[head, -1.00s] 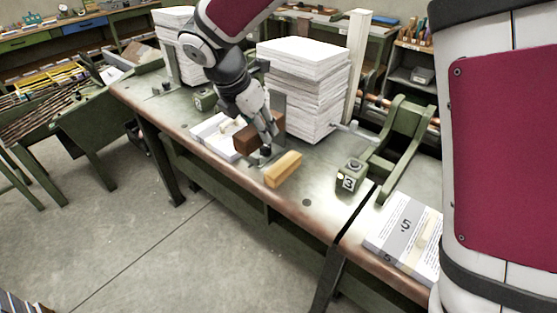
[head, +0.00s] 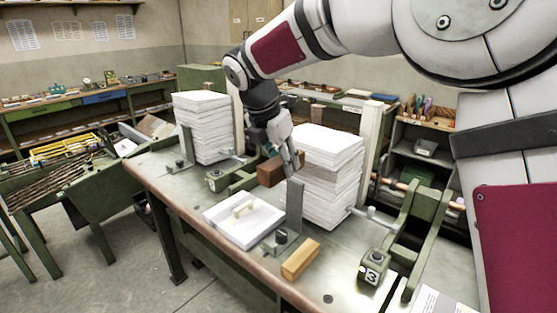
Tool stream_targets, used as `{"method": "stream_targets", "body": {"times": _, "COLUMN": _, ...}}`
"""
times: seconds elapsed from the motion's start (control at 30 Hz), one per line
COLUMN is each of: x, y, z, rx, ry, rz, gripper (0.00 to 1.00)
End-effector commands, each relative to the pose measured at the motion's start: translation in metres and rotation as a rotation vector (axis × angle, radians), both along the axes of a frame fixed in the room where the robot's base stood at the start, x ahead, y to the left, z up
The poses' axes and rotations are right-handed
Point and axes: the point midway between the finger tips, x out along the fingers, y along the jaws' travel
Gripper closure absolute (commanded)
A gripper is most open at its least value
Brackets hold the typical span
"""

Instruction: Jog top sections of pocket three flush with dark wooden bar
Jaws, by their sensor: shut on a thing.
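My gripper (head: 285,158) is shut on a dark wooden bar (head: 268,174). It holds the bar tilted, above the bench, in front of the upper left part of a tall white paper stack (head: 335,182). I cannot tell whether the bar touches the stack. The stack's layers look slightly uneven at their edges, and the gripper hides part of its left side. A green block marked 3 (head: 374,267) stands to the stack's right front. An upright grey plate (head: 294,204) stands at the stack's front left.
A low white paper pile (head: 238,226) with a small pale piece on top lies left of the plate. A yellow wooden block (head: 300,260) lies near the bench's front edge. Another tall stack (head: 203,128) stands further left. A pale post (head: 369,140) rises behind the near stack.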

Motion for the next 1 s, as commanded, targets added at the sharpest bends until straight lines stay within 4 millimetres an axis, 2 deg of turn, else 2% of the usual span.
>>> {"method": "stream_targets", "body": {"times": 0.33, "x": 0.025, "y": -0.019, "z": -0.025, "rx": 0.000, "ry": 0.000, "rz": -0.001, "gripper": 0.95}}
{"method": "stream_targets", "body": {"times": 0.6, "x": 0.042, "y": -0.032, "z": -0.024, "rx": 0.001, "ry": -0.001, "rz": -0.001, "gripper": 0.95}}
{"method": "stream_targets", "body": {"times": 1.0, "x": 0.044, "y": -0.034, "z": -0.023, "rx": 0.000, "ry": -0.002, "rz": -0.001, "gripper": 0.95}}
